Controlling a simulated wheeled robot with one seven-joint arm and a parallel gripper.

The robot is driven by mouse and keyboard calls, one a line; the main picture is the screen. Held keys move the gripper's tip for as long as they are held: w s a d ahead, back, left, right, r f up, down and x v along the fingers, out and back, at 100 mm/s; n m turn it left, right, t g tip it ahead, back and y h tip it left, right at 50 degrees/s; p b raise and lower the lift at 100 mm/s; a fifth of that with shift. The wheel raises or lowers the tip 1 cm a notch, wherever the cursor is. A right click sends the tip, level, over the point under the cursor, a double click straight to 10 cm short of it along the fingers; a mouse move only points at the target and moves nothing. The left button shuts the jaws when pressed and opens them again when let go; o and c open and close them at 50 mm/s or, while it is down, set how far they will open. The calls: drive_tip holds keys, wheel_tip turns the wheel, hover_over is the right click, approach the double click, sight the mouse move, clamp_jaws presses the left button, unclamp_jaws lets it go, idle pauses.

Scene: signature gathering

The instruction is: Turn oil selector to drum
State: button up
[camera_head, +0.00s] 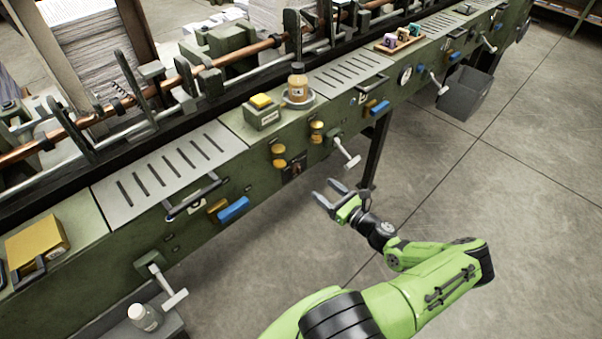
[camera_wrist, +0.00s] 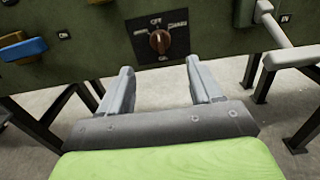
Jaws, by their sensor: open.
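The oil selector is a brown-red rotary knob (camera_wrist: 160,42) on a black plate. Small white labels sit above, left, right and below it; the top one seems to read OFF, and the others are too small to read surely. The knob's handle looks roughly upright. In the head view the selector (camera_head: 293,169) is a small dark plate low on the green machine's side. My gripper (camera_head: 326,191) is open and empty, out in front of the panel and to the right of the selector there. In the wrist view its two fingers (camera_wrist: 160,68) point at the panel, below the knob and apart from it.
A white T-handle (camera_head: 345,152) sticks out right of the selector; it also shows in the wrist view (camera_wrist: 270,35). Amber knobs (camera_head: 279,156) sit just above the selector. A blue handle (camera_head: 233,208) is to the left. A dark bin (camera_head: 466,93) stands farther right. The floor before the panel is clear.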

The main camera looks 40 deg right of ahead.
sight(299, 172)
drive_tip(key=w+b, duration=0.1)
drive_tip(key=w, duration=0.9)
drive_tip(key=shift+w+a, duration=0.15)
drive_tip(key=shift+w, duration=0.15)
drive_tip(key=c, duration=1)
drive_tip(key=shift+n+b, duration=0.3)
drive_tip(key=n, duration=0.5)
drive_tip(key=shift+a+f+b, duration=0.1)
drive_tip(key=shift+f+b, duration=0.05)
drive_tip(key=shift+b, duration=0.2)
drive_tip(key=shift+n+b, duration=0.45)
drive_tip(key=shift+n, duration=1.75)
